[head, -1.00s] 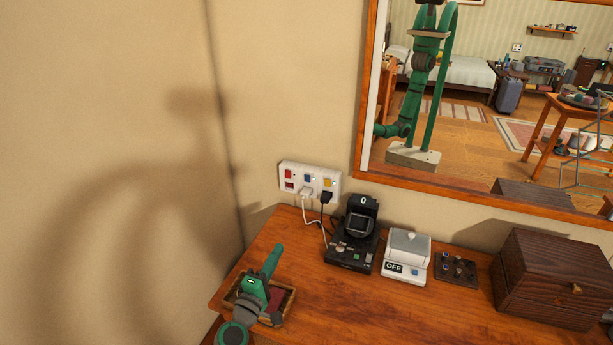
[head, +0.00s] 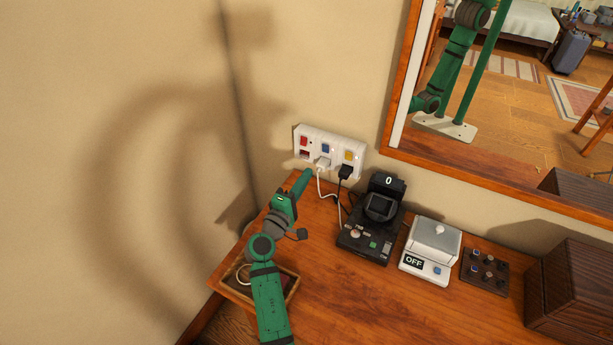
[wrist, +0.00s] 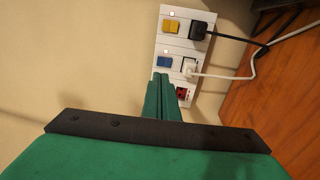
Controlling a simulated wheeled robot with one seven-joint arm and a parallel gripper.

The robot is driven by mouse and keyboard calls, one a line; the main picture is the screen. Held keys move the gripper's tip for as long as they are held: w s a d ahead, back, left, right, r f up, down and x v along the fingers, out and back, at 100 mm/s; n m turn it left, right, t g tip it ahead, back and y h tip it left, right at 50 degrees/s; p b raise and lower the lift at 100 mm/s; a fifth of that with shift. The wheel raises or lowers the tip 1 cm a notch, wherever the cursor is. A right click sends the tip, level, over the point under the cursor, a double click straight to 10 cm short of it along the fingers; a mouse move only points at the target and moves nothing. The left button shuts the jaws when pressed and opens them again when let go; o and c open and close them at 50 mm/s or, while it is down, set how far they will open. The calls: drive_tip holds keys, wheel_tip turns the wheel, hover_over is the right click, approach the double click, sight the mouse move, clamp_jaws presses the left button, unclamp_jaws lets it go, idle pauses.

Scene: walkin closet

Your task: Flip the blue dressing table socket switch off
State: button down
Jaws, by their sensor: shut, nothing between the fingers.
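The white socket panel (head: 340,154) is on the wall just above the dressing table (head: 330,310). It has a red switch (head: 303,141), a blue switch (head: 326,148) and a yellow switch (head: 348,155). In the wrist view the blue switch (wrist: 165,62) is just beyond the fingertips, beside a plugged-in white plug (wrist: 188,68). My gripper (head: 305,174) is shut and empty, pointing at the panel from below left; its fingertips (wrist: 161,77) are close to the blue switch. I cannot tell whether they touch it. The fingers partly hide the panel's red-switch end.
A black plug (head: 345,172) sits under the yellow switch, and its cable hangs beside the white one. A black device (head: 365,240), a white box marked OFF (head: 428,255) and a dark wooden box (head: 580,295) stand to the right. A mirror (head: 400,75) hangs above.

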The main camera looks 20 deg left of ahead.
sight(326, 147)
drive_tip(key=x, duration=1.1)
drive_tip(key=shift+s, duration=0.1)
